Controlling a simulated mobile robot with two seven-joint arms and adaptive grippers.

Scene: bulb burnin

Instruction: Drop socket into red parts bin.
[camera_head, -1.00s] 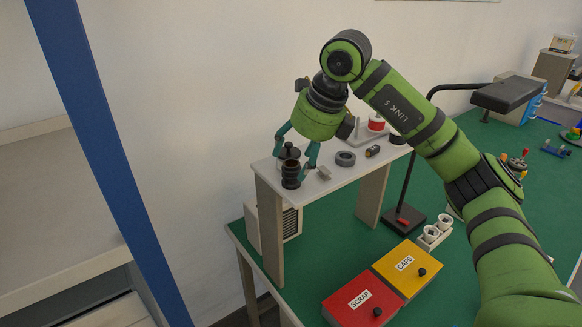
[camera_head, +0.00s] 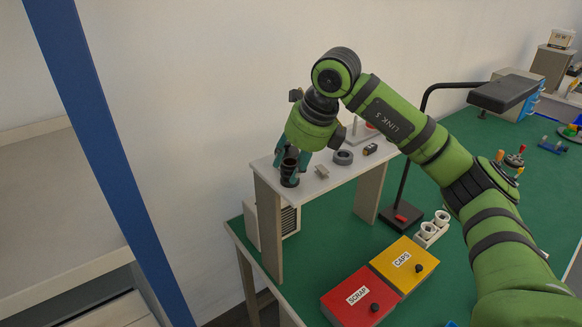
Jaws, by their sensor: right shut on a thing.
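The socket (camera_head: 289,180) is a small black cylinder standing upright at the near left end of the raised shelf. My right gripper (camera_head: 291,163) has its teal fingers closed around the socket's upper part, and the socket appears to rest on the shelf still. The red parts bin (camera_head: 345,303), labelled SCRAP, sits on the green bench below and right of the shelf. Its red lid with a black knob is on. My left gripper is out of view.
A yellow bin (camera_head: 402,262) labelled CAPS adjoins the red bin. A dark ring (camera_head: 343,157) and small parts lie on the shelf (camera_head: 318,184). A blue post (camera_head: 110,150) crosses the left.

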